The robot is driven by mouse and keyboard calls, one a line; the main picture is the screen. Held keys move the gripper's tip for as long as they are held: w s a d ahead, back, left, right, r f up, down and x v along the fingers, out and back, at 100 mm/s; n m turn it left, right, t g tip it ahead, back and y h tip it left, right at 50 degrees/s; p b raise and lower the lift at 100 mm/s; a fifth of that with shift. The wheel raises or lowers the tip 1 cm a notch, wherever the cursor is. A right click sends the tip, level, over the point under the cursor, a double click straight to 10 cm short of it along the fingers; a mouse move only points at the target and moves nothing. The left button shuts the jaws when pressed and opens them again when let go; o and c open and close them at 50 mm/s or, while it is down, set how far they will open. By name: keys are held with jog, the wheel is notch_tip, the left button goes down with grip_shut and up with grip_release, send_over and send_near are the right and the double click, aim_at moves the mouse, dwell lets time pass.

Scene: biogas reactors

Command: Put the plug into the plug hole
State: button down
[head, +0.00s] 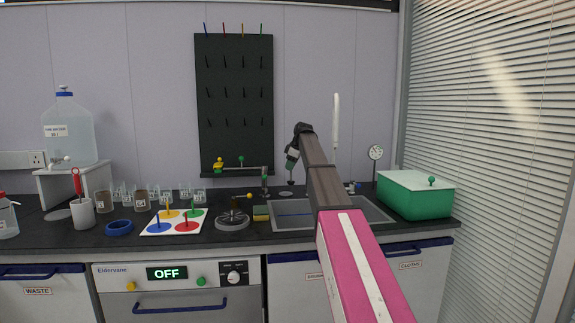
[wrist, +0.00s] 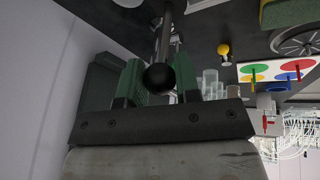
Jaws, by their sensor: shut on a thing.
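My gripper (head: 291,164) points down above the back edge of the sink (head: 275,228). In the wrist view its two green fingers (wrist: 158,82) are shut on a black round knob (wrist: 160,77), which I take to be the plug's. In the head view a thin dark stem with a small dark end (head: 291,183) hangs below the gripper, above the counter. The plug's full shape is hard to tell. The plug hole cannot be made out; my arm covers part of the basin.
A tap (head: 265,183) stands left of the gripper. A yellow-green sponge (head: 261,213) and a grey round rack (head: 232,221) lie left of the sink. A green box (head: 415,198) stands right. A pale disc (head: 286,194) lies behind the basin.

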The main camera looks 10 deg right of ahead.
jog(key=s+f+n+g+y, duration=0.1)
jog(key=s+f+n, duration=0.25)
jog(key=s, duration=1.45)
notch_tip(320, 180, down, 22)
jog(key=shift+d+r, duration=0.15)
jog(key=shift+d, duration=0.15)
dwell(0.6)
jog(key=shift+f, duration=0.7)
dwell(1.1)
jog(key=c, duration=0.8)
grip_release()
jog(key=shift+o, duration=0.2)
jog(key=v, duration=1)
jog(key=shift+d+r, duration=0.2)
jog(key=shift+r, duration=0.15)
jog(key=shift+w, duration=0.15)
